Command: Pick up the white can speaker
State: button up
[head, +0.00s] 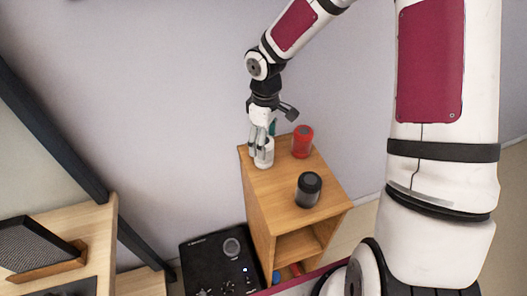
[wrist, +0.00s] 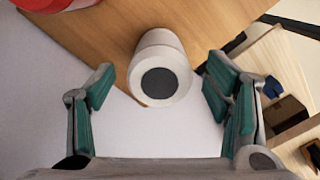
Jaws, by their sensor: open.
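The white can speaker (head: 264,154) stands upright near the back left corner of the wooden cabinet top (head: 280,190). In the wrist view the speaker (wrist: 167,42) shows a white side and a dark round end facing the camera. My gripper (head: 262,148) is over the speaker in the head view, its fingers partly in front of it. In the wrist view my gripper (wrist: 158,88) is open, with a green-padded finger on each side of the speaker. Gaps show between the speaker and both fingers.
A red can (head: 302,141) stands close right of the white speaker; a red object (wrist: 55,3) shows at the wrist view's top left. A black can (head: 309,189) stands nearer the front. The wall is close behind. A black box (head: 215,262) stands left of the cabinet.

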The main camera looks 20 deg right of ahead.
aim_at(268, 162)
notch_tip(268, 162, down, 5)
jog(key=shift+w+a+f, duration=0.1)
jog(key=shift+w+a, duration=0.05)
jog(key=c, duration=1.5)
